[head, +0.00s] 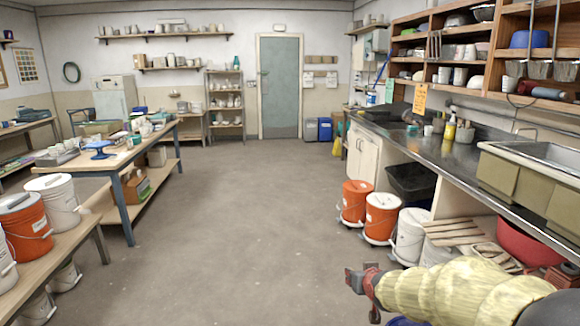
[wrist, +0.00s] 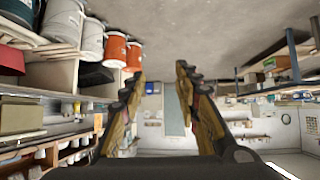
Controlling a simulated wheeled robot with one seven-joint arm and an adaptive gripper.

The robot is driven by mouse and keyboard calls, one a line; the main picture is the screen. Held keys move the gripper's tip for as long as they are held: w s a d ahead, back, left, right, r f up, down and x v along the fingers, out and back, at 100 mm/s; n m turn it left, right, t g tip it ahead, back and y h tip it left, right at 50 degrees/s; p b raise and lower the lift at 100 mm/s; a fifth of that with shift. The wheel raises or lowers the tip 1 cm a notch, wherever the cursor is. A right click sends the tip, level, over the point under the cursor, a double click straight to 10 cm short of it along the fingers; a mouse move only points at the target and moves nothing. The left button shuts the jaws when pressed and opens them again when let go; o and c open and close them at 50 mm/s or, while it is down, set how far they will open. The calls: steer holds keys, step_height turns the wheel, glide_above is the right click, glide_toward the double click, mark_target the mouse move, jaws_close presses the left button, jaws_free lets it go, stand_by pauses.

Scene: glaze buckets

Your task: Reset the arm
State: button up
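My arm, in a yellowish ribbed cover, reaches in from the lower right of the head view. My gripper (head: 360,284) is at its end, pointing left over the floor, to the near side of the buckets under the counter. In the wrist view, which is upside down, my gripper (wrist: 160,72) shows two fingers standing apart with a clear gap. Nothing is between them, and the gripper is open and empty.
Orange buckets (head: 382,216) and a white bucket (head: 411,235) stand under the right counter (head: 465,150). A bench (head: 78,226) with more buckets and a worktable (head: 118,178) are on the left. The middle floor (head: 235,220) is clear to the door (head: 279,87).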

steer(key=s+d+f+m+g+p, duration=0.1)
steer(key=s+f+g, duration=0.15)
steer(key=s, duration=0.75)
steer(key=s+d+f+g, duration=0.1)
steer(key=s+g, duration=0.3)
steer(key=s, duration=0.7)
steer(key=s+a+r+p, duration=0.1)
steer(key=s+r+p, duration=0.2)
steer(key=s+r, duration=0.5)
steer(key=s+a+r+t+p, duration=0.1)
steer(key=s+r+p, duration=0.2)
steer(key=s+r, duration=0.6)
steer(key=shift+s+a+r+n+p, duration=0.2)
steer(key=shift+s+a+n+p, duration=0.1)
steer(key=shift+s, duration=0.55)
